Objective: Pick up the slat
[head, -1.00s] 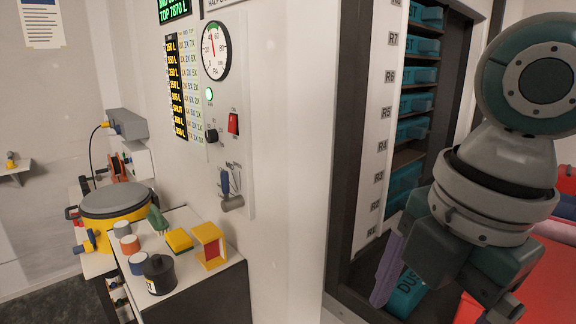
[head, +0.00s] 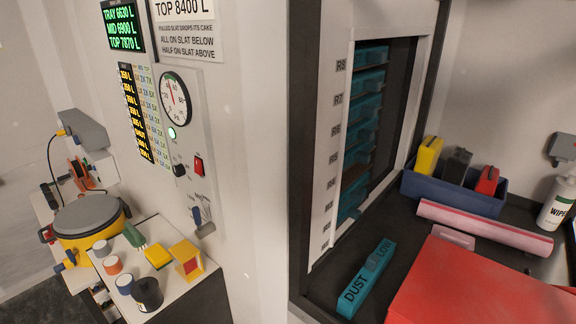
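No gripper of mine shows in the head view now. The rack (head: 338,150) stands right of centre, with row labels down its left frame and several teal slats (head: 371,80) stacked inside. A brownish gap shows low in the rack, above a lower teal piece (head: 350,203). A long teal bar lettered "DUST LOW" (head: 352,290) lies on the dark counter in front of the rack, with a greyish patch at its middle. I cannot tell which piece is the task's slat.
A red surface (head: 480,290) fills the lower right. Behind it lie a pink bar (head: 485,228), a small pink block (head: 452,237) and a blue bin (head: 455,193). A wipes bottle (head: 557,203) stands far right. A gauge panel and a small cluttered table (head: 195,283) are left.

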